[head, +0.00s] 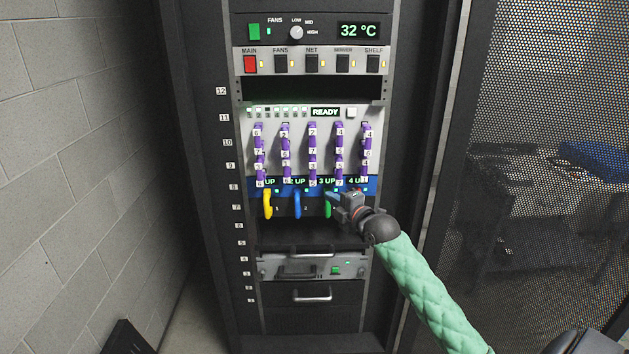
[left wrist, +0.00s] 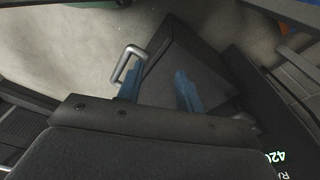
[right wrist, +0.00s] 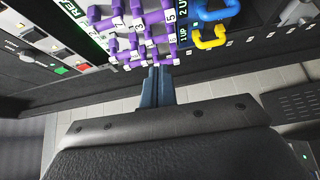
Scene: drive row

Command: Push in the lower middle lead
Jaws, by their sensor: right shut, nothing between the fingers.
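Three coloured leads hang in a row under the blue strip in the head view: yellow (head: 267,205), blue (head: 297,206) and green (head: 327,207). The yellow lead (right wrist: 210,40) and blue lead (right wrist: 217,11) also show in the right wrist view. My right gripper (head: 334,198) is shut and empty, at the green lead; I cannot tell if it touches. Its closed fingers show in the right wrist view (right wrist: 157,78), below purple numbered leads (right wrist: 140,35). These purple leads (head: 312,150) stand in columns above the strip. My left gripper (left wrist: 158,85) is open, fingers apart.
Above are a switch row (head: 312,63) and a fan panel (head: 280,31). Below are an open dark bay and drawers with handles (head: 312,298). A perforated door (head: 560,110) stands at the right, a block wall (head: 80,120) at the left.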

